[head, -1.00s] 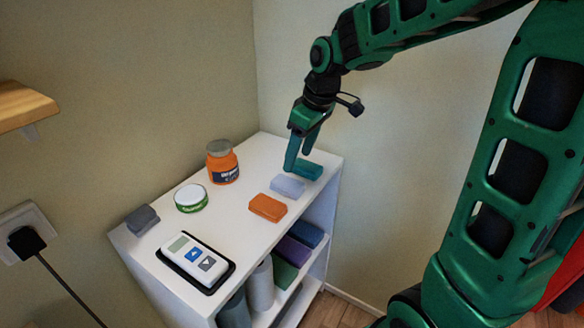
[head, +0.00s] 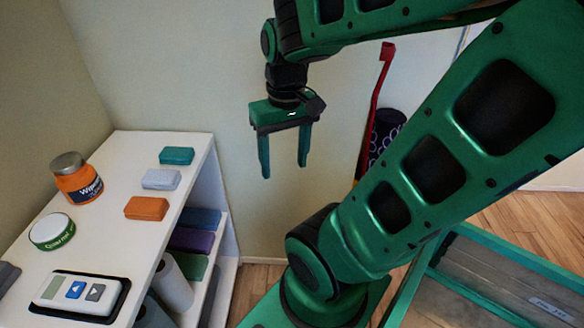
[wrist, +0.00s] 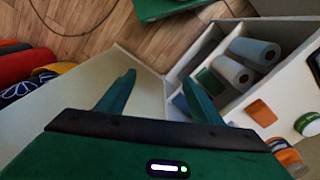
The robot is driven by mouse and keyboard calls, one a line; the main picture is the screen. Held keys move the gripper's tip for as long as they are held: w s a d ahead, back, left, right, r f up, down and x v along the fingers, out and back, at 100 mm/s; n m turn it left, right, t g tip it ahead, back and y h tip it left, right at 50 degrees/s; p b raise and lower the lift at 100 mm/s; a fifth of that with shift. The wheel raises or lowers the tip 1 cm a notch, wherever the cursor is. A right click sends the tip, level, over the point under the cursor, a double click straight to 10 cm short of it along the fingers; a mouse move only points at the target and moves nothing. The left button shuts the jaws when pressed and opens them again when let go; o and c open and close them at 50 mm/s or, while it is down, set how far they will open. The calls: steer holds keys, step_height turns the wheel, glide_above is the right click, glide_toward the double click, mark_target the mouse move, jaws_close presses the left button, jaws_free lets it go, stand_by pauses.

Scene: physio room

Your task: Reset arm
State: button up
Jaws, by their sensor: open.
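My gripper (head: 284,170) hangs in the air to the right of the white shelf unit (head: 127,238), fingers pointing down and apart. It is open with nothing between the fingers. In the wrist view my gripper (wrist: 160,90) shows its two spread fingers, with the floor and the shelf's side beyond. A teal block (head: 176,155), a pale grey-blue block (head: 161,179) and an orange block (head: 147,208) lie in a row on the shelf top, apart from my gripper.
On the shelf top are an orange jar (head: 77,178), a round green-white tin (head: 52,231) and a white remote-like device (head: 78,292) on a black tray. Rolls and folded items fill the shelves below. A red-handled item (head: 378,100) stands against the wall behind my arm.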

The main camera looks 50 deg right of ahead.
steer(key=s, duration=0.1)
steer(key=s+f+m, duration=0.1)
steer(key=s, duration=0.1)
steer(key=shift+s+d+m, duration=0.1)
steer(key=shift+s+m, duration=0.15)
steer(key=shift+m, duration=0.05)
